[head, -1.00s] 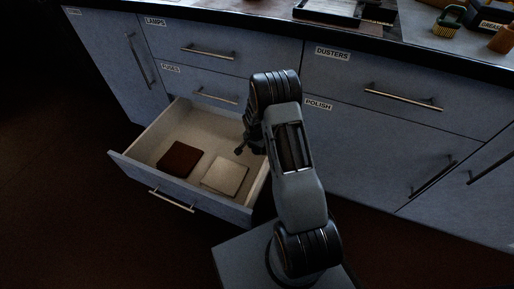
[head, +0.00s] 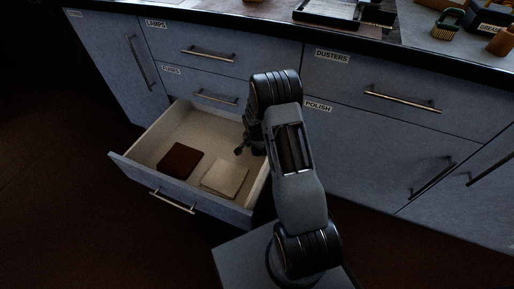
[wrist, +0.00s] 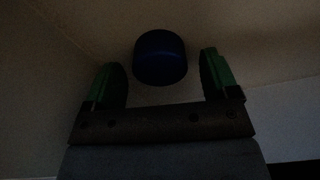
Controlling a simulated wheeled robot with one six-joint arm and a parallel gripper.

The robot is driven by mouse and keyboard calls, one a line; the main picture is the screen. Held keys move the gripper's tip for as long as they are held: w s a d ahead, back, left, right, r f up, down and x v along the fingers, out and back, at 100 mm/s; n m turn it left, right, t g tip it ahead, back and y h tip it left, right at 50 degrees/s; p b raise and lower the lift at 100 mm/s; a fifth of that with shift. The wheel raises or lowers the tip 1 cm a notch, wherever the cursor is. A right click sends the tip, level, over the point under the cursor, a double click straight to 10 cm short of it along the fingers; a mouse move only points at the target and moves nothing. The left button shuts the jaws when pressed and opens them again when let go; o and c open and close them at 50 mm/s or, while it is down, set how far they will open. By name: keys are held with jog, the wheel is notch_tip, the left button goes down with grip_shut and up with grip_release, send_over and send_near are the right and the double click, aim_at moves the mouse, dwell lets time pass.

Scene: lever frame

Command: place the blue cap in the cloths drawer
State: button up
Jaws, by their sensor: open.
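The blue cap (wrist: 160,58) shows in the wrist view, dark and round, inside the pale drawer close to its walls. It lies just past and between the fingertips, with a gap on each side. It is hidden in the head view. My gripper (head: 241,150) is open and reaches down into the right side of the open drawer; its green-padded fingers show in the wrist view (wrist: 163,75). The drawer (head: 196,128) holds a brown folded cloth (head: 180,161) and a beige folded cloth (head: 225,178). Whether the cap touches the drawer floor is hard to tell.
The drawer's right wall is close to my gripper.

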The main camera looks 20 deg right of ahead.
aim_at(255, 150)
notch_tip(255, 150, up, 11)
jog(key=a+p, duration=0.1)
jog(key=p, duration=0.2)
jog(key=shift+s, duration=0.4)
jog(key=shift+a+r, duration=0.1)
jog(key=shift+r, duration=0.05)
